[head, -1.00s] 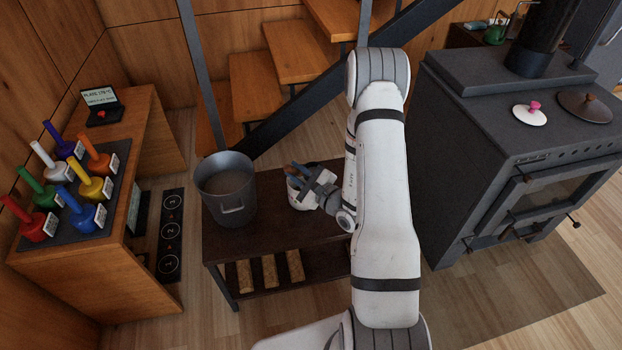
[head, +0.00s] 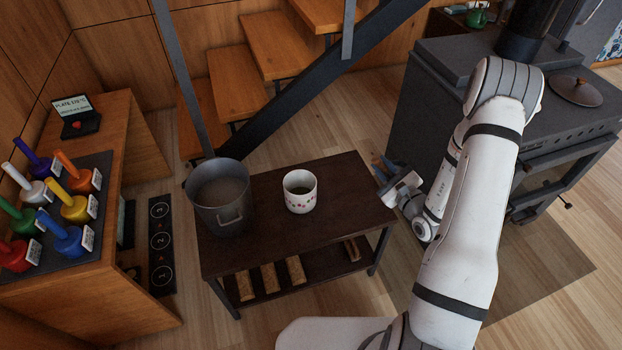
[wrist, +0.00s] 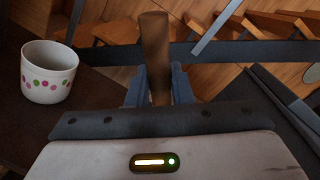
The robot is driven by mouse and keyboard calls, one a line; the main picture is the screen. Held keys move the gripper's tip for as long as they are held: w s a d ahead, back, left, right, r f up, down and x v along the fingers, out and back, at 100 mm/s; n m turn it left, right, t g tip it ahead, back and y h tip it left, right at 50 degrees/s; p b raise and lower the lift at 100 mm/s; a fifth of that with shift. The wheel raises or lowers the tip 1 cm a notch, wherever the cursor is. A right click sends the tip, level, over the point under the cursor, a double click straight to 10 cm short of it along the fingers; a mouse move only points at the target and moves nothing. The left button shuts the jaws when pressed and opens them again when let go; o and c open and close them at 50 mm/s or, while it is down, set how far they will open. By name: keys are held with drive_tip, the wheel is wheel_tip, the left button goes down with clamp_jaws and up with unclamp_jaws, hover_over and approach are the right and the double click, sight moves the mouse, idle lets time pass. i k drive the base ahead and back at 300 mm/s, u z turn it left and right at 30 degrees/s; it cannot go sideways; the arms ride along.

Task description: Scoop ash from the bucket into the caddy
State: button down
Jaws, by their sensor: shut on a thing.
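A grey metal bucket (head: 221,217) with a side handle stands upright at the left end of the dark low table; a grey-brown fill shows inside. A white dotted pot (head: 300,204), perhaps the caddy, stands to its right, apart from it; its contents are unclear. The pot also shows at the left of the wrist view (wrist: 47,85). My gripper (head: 383,167) is to the right of the pot, by the table's right end. It is shut on a brown wooden handle (wrist: 155,45), upright in the wrist view. Whether this handle belongs to a scoop cannot be told.
The low table (head: 340,200) has bare room right of the pot and logs on its lower shelf. Stairs (head: 245,75) rise behind. A black stove (head: 425,100) stands at right. A wooden desk (head: 110,290) with several coloured handled pieces is at left.

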sight(299, 185)
drive_tip(key=u, duration=0.85)
drive_tip(key=i, duration=0.1)
drive_tip(key=z, duration=2.05)
drive_tip(key=k, duration=1.05)
drive_tip(key=u, duration=2.3)
drive_tip(key=k, duration=0.1)
drive_tip(key=z, duration=1.1)
drive_tip(key=i, duration=1)
drive_tip(key=u, duration=0.05)
